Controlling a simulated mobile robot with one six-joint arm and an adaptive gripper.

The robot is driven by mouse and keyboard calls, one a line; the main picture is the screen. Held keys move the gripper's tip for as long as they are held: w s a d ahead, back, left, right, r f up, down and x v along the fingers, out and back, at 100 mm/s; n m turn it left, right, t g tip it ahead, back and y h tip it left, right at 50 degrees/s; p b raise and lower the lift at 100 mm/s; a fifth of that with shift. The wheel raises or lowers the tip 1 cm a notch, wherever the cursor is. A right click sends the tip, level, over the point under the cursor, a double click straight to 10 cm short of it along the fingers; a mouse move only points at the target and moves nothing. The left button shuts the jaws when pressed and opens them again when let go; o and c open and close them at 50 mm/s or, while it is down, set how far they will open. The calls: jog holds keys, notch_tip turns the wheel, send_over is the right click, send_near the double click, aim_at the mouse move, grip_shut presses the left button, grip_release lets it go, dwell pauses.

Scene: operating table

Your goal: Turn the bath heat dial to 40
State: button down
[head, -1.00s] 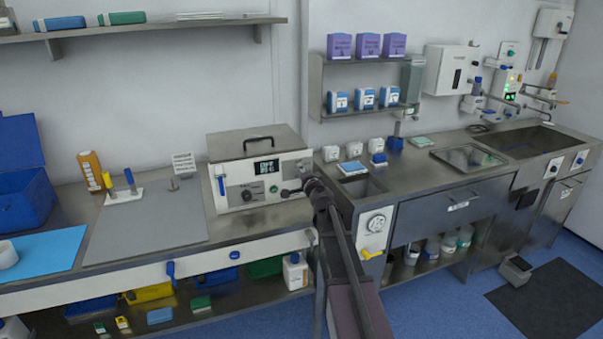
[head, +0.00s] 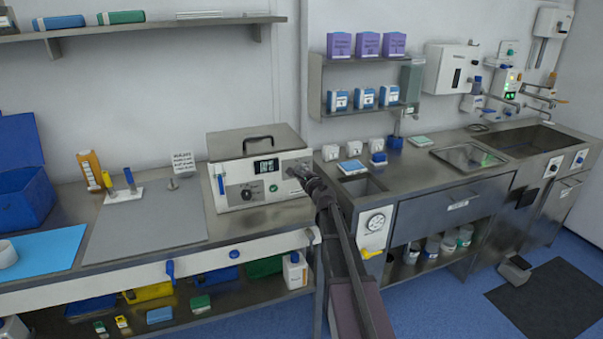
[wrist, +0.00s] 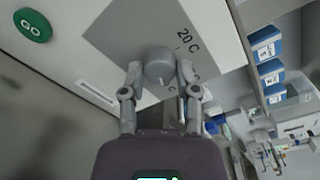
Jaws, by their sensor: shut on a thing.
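The water bath (head: 225,195) is a white-fronted metal box with a handled lid on the left counter. Its front carries a lit display (head: 265,167), a black knob (head: 246,194) and a green GO button (wrist: 32,25). In the wrist view a round grey dial (wrist: 159,64) stands on a grey plate (wrist: 120,45) marked "20 C". My gripper (wrist: 160,76) has a finger on each side of this dial and is shut on it. In the head view my gripper (head: 298,173) is at the right end of the bath's front and hides the dial. Other scale marks are largely hidden; the display digits are too small to read.
A blue lever (head: 221,185) sits at the bath's left front. A sink counter (head: 365,200) with a gauge and a yellow handle stands close to the right of my arm. The grey mat (head: 150,220) to the left is mostly clear.

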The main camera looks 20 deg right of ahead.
jog(key=shift+w+m, duration=0.1)
jog(key=shift+m, duration=0.4)
jog(key=shift+c, duration=1.7)
grip_release()
jog(key=shift+n, duration=0.4)
